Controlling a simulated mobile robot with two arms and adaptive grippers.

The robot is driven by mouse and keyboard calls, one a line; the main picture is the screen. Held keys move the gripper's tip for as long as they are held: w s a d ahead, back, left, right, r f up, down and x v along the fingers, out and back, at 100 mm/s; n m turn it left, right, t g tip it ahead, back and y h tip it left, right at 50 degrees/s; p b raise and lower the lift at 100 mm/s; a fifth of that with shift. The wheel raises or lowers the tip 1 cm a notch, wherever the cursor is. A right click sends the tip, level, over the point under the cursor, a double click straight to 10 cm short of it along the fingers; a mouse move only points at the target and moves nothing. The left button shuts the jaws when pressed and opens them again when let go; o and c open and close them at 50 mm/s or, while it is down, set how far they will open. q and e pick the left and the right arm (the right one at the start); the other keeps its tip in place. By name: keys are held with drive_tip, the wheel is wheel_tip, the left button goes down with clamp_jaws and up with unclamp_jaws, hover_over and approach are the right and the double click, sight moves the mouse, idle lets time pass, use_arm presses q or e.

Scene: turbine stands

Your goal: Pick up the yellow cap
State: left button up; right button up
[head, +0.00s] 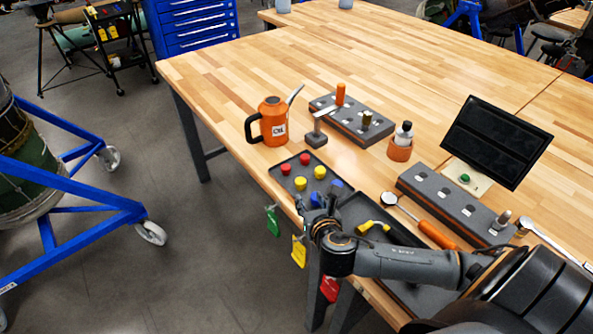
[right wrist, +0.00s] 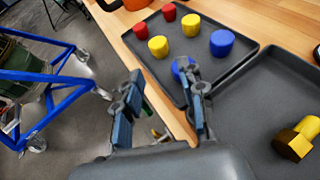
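Two yellow caps stand in a dark tray (head: 275,176) near the table's edge. One yellow cap (head: 320,172) is toward the back, the other yellow cap (head: 300,184) nearer the front. The right wrist view shows the back yellow cap (right wrist: 191,25) and the front yellow cap (right wrist: 158,46). My right gripper (right wrist: 160,110) is open and empty, with its two fingers apart. In the head view my right gripper (head: 312,208) is at the tray's front corner, near the blue caps and short of the yellow ones. My left gripper is not in view.
Two red caps (head: 285,169) and two blue caps (right wrist: 222,42) share the tray. A second tray (right wrist: 250,105) beside it holds a yellow fitting (right wrist: 298,138). An orange oil can (head: 272,122) stands behind. Coloured tags (head: 299,251) hang at the table edge.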

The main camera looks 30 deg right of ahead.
sight(302, 184)
drive_tip(key=shift+w, duration=0.3)
drive_tip(key=shift+w+d+f, duration=0.1)
drive_tip(key=shift+w+d, duration=0.1)
drive_tip(key=shift+w, duration=0.4)
drive_tip(key=x, duration=0.3)
drive_tip(key=shift+s+p, duration=0.1)
drive_tip(key=shift+p, duration=0.25)
drive_tip(key=x, duration=0.3)
drive_tip(key=shift+s, duration=0.1)
drive_tip(key=x, duration=0.4)
drive_tip(key=shift+f, duration=0.15)
drive_tip(key=shift+w, duration=0.25)
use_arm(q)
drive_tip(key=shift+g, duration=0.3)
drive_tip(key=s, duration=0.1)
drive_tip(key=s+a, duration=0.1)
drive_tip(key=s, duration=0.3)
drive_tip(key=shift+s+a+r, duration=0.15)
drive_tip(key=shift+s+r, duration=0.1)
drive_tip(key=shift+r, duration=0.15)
use_arm(e)
drive_tip(key=shift+c, duration=0.2)
